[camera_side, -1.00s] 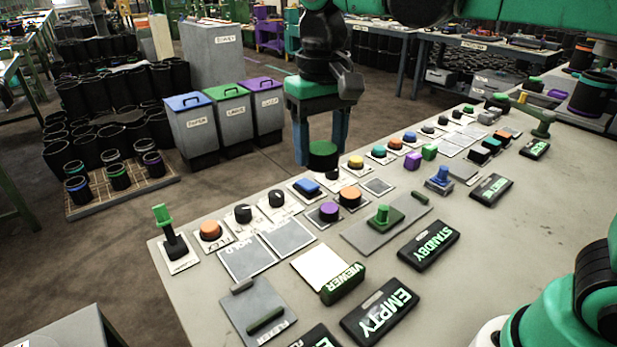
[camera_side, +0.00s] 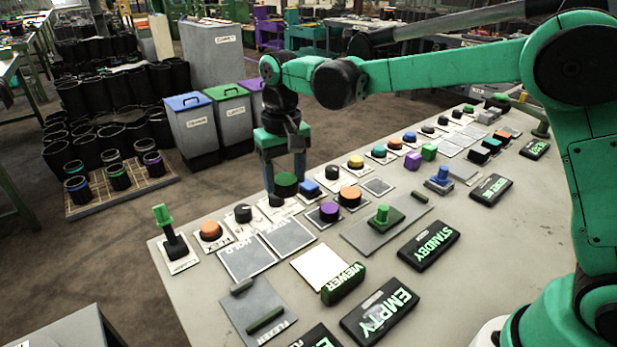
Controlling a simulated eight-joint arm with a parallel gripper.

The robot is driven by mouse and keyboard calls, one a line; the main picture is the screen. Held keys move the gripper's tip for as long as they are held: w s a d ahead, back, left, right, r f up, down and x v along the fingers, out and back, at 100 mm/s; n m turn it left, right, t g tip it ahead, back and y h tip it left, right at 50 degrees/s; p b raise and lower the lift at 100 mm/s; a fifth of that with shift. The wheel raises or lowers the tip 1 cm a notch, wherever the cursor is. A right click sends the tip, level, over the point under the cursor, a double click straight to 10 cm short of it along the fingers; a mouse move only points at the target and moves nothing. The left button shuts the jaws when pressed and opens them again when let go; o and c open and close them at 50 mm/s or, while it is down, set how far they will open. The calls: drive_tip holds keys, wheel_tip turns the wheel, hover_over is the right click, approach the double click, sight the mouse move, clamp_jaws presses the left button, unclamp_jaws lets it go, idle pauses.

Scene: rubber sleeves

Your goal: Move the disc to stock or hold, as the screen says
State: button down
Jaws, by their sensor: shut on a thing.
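My gripper (camera_side: 285,172) is shut on a green-topped dark disc (camera_side: 286,185), held between its two fingers. The disc appears raised near the far edge of the bench, behind a black knob that it partly overlaps in the picture. A grey square pad marked HOLD (camera_side: 246,260) lies in front and to the left, bare. A second bare grey pad (camera_side: 288,237) lies beside it; its label is too small to read surely. One screen (camera_side: 380,311) reads EMPTY and another (camera_side: 429,244) reads STANDBY; a front screen is cut off.
Knobs and buttons line the bench's far edge, among them an orange button (camera_side: 210,231) and a purple one (camera_side: 329,212). A green-handled lever (camera_side: 168,232) stands at the left corner. A white VIEWER plate (camera_side: 321,268) lies mid-bench. Lidded bins (camera_side: 193,128) stand beyond on the floor.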

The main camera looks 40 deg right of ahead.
sight(288, 236)
wheel_tip(288, 236, down, 10)
drive_tip(key=shift+f, duration=0.25)
drive_tip(key=shift+f, duration=0.1)
drive_tip(key=shift+c, duration=0.9)
unclamp_jaws()
wheel_tip(288, 236, up, 12)
drive_tip(key=shift+r, duration=0.1)
drive_tip(key=s+d+n+t, duration=0.1)
drive_tip(key=s+d+t, duration=0.6)
drive_tip(key=s, duration=0.6)
drive_tip(key=shift+s+d+r+n, duration=0.3)
drive_tip(key=shift+s+d, duration=0.1)
